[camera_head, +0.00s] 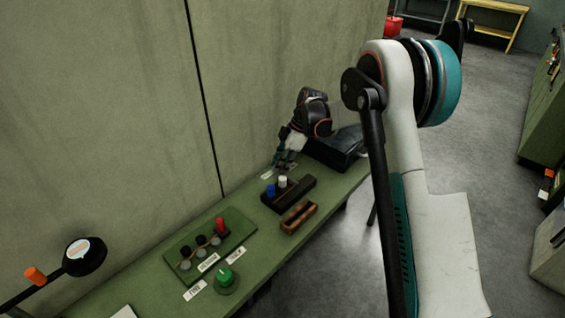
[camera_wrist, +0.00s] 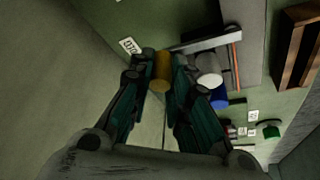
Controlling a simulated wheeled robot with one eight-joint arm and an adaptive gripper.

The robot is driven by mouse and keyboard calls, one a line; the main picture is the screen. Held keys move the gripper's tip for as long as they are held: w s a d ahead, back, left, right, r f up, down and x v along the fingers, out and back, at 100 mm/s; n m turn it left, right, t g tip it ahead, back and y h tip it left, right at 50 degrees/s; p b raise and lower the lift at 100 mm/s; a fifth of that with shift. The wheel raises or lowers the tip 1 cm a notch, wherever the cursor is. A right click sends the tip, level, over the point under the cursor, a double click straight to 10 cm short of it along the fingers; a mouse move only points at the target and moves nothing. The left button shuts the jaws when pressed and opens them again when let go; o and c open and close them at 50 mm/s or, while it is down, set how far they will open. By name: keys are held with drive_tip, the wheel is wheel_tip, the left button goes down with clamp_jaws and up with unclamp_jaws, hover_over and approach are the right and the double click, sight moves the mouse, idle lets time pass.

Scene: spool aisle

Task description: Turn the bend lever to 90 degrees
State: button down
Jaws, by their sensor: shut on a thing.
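My gripper (camera_head: 284,163) is low over the far part of the green bench, beside the wall. In the wrist view its two dark fingers (camera_wrist: 161,82) are closed on a short ochre cylinder (camera_wrist: 161,72). A grey bar (camera_wrist: 208,42) runs right from near this cylinder; I cannot tell whether they are joined. Whether this is the bend lever, and its angle, cannot be read. A dark block (camera_head: 292,193) with a white cylinder (camera_head: 283,181) and a blue cylinder (camera_head: 270,190) stands just in front of the gripper. The white cylinder (camera_wrist: 209,69) is close to the right finger.
The wall (camera_head: 110,110) borders the bench (camera_head: 330,205). A black case (camera_head: 336,146) lies beside the gripper. A brown wooden tray (camera_head: 299,217), a panel with knobs (camera_head: 208,248) and a green button (camera_head: 225,277) are nearer.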

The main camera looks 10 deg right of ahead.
idle(0.4)
drive_tip(key=c, duration=1.5)
unclamp_jaws()
drive_tip(key=shift+a, duration=0.1)
drive_tip(key=v, duration=1.2)
